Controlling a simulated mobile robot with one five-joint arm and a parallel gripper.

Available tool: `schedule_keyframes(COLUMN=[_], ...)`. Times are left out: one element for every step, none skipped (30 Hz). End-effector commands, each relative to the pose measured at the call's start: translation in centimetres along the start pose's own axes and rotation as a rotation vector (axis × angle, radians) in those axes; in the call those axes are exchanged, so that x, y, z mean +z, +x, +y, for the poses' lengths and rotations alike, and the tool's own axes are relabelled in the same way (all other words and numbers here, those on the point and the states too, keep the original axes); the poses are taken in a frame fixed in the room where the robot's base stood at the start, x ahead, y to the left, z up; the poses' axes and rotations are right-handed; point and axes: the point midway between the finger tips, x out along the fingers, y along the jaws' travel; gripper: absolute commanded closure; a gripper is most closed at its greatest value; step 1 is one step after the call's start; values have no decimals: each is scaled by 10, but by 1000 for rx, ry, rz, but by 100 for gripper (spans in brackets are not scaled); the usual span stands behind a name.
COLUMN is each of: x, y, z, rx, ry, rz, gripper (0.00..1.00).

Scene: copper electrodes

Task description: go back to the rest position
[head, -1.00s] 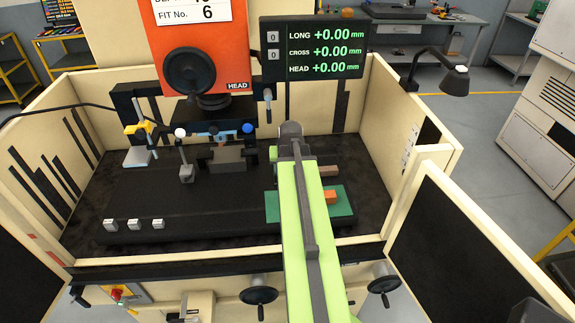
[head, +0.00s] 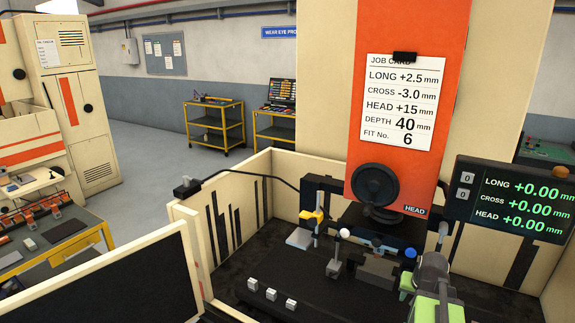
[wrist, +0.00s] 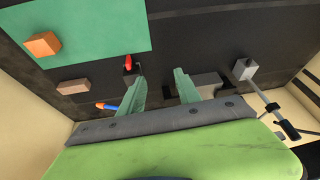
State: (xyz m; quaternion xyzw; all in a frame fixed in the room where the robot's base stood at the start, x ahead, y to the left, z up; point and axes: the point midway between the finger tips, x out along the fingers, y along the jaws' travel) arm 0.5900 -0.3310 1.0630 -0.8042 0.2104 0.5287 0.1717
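My gripper (wrist: 160,76) shows in the wrist view with its two pale green fingers spread apart and nothing between them. It hangs over the black machine table (wrist: 205,35). In the head view my arm's grey and green end (head: 432,275) is at the lower right, inside the machine's tub and in front of its back wall; its fingers are not clear there. In the wrist view a green mat (wrist: 85,25) with an orange-copper block (wrist: 43,45) lies at the upper left. A brown block (wrist: 73,87) lies just below the mat.
The orange machine head (head: 400,120) carries a job card (head: 403,100). A readout (head: 515,200) shows zeros at right. Posts and small white cubes (head: 271,295) stand on the table. Cream tub walls (head: 185,225) enclose it. Open floor (head: 150,150) lies at back left.

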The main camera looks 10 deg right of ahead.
Motion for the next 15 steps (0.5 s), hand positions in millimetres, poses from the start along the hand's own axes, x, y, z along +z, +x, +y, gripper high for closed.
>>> schedule_keyframes(x=[10, 16, 27, 37, 49, 66, 81, 96, 117, 132, 147, 165, 178, 189, 199], y=[16, 21, 26, 29, 32, 34, 36, 36, 36, 36, 35, 33, 31, 28, 23], z=[-45, -71, -106, -130, -154, -184, -205, -225, -247, -262, -274, -286, -291, -293, -286], rx=[-27, -43, -61, -74, -86, -101, -110, -116, -122, -125, -126, -123, -118, -110, -90], ry=[-66, -107, -161, -201, -240, -294, -333, -372, -421, -455, -486, -521, -543, -560, -564], rz=[-4, -8, -20, -33, -47, -70, -89, -110, -140, -162, -186, -219, -246, -275, -320], gripper=[60, 60, 60, 60, 60, 60, 60, 60, 60, 60, 60, 60, 60, 60, 60])
